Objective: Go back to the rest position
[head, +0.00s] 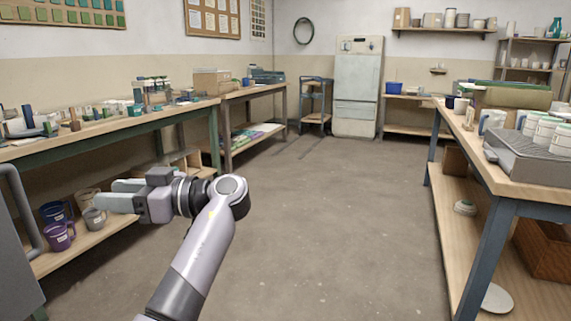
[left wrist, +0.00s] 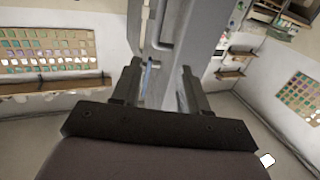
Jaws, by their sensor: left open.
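My left gripper (head: 118,194) reaches in from the bottom of the head view and points left, with its fingers apart. It is in front of the lower shelf of the left workbench, close in the picture to a grey bucket (head: 95,219); I cannot tell whether they touch. In the left wrist view the two fingers (left wrist: 160,85) stand apart, and I make out nothing held between them. My right gripper is in neither view.
A purple bucket (head: 59,236) and a blue one (head: 53,211) stand on the lower shelf (head: 95,243). The left workbench (head: 120,122) holds many small jars. A right workbench (head: 520,186) carries white cups (head: 541,131). The floor (head: 330,220) between the benches is clear.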

